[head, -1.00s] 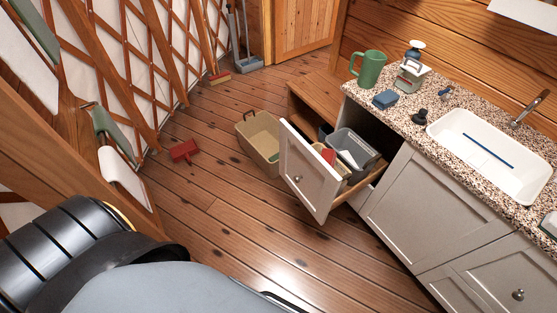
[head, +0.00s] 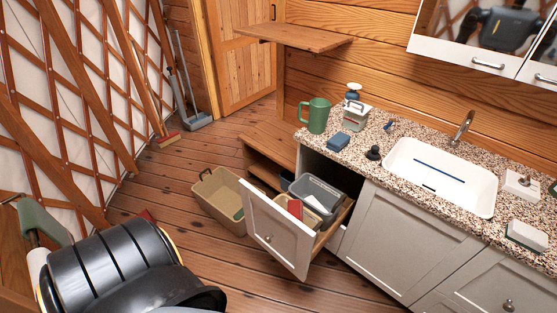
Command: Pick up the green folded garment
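A muted green, cloth-like piece (head: 42,222) shows at the far left of the head view, above a white piece (head: 38,268). My own dark body part partly covers that area. I cannot tell whether this green piece is the folded garment. Neither of my grippers is in view.
A cabinet drawer (head: 272,238) stands open, holding a grey container (head: 318,193) and a red item (head: 295,208). The speckled counter (head: 400,150) carries a green mug (head: 316,115), a blue sponge (head: 339,140) and a white sink (head: 440,175). Floor left of the bin is clear.

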